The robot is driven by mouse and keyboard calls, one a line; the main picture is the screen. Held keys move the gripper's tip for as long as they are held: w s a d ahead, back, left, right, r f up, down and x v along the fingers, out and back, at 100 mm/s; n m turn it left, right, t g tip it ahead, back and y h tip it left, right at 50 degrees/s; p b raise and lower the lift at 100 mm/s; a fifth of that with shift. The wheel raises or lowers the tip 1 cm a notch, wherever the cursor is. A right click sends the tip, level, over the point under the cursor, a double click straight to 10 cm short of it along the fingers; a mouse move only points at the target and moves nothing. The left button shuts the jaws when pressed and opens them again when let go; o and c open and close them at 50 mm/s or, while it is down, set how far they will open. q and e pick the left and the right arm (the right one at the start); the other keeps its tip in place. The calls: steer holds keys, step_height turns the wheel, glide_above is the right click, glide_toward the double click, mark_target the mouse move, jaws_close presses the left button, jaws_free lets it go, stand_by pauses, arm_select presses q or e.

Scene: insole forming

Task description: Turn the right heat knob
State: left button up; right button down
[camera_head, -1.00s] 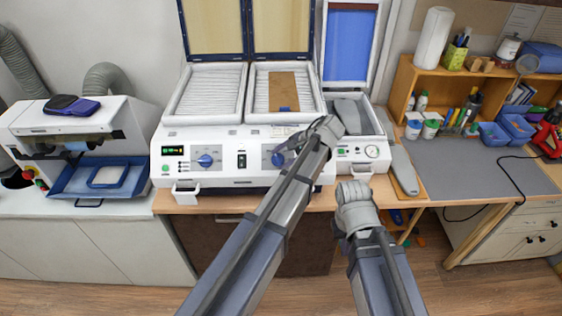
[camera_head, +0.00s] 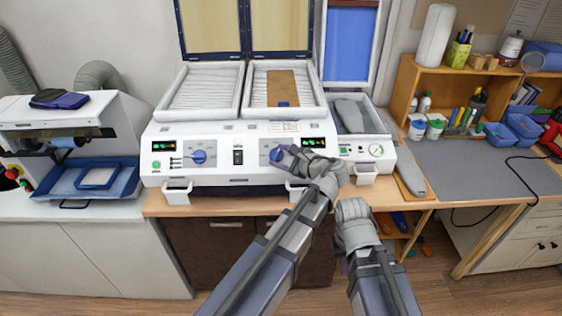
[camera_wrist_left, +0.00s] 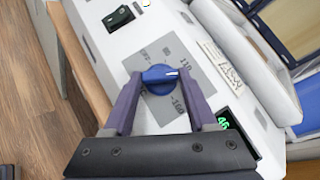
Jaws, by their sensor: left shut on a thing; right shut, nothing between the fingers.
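The right heat knob (camera_head: 277,156) is a blue dial on the right half of the white heating machine's front panel. In the left wrist view, the knob (camera_wrist_left: 160,79) sits between the two purple fingers, its white mark pointing right, on a grey dial plate with printed numbers. My left gripper (camera_head: 286,156) reaches the panel from the right and is shut on the knob, covering part of it in the head view. My right gripper (camera_head: 344,261) is shut and empty, low in front of the bench; its fingers are mostly hidden.
The left heat knob (camera_head: 199,157) and a black rocker switch (camera_head: 238,157) are on the same panel. A smaller unit with a gauge (camera_head: 376,150) stands at right. A white handle (camera_head: 297,190) is just below my left gripper. A grey mat (camera_head: 470,174) lies farther right.

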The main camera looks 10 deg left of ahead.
arm_select(q)
steer(key=shift+s+a+f+m+t+h+b, duration=0.15)
steer(key=shift+m+t+b, duration=0.4)
steer(key=shift+m, duration=0.3)
steer(key=shift+s+d+f+m+t+h+b, duration=0.15)
steer(key=shift+m+t+b, duration=0.25)
steer(key=shift+m+t, duration=0.35)
arm_select(e)
steer(key=shift+f, duration=1.2)
arm_select(q)
steer(key=shift+w+a+r+m, duration=0.1)
steer(key=shift+m, duration=0.3)
arm_select(e)
steer(key=shift+f, duration=0.1)
arm_select(q)
steer(key=o, duration=1.4)
steer(key=shift+c, duration=0.2)
steer(key=shift+r, duration=0.1)
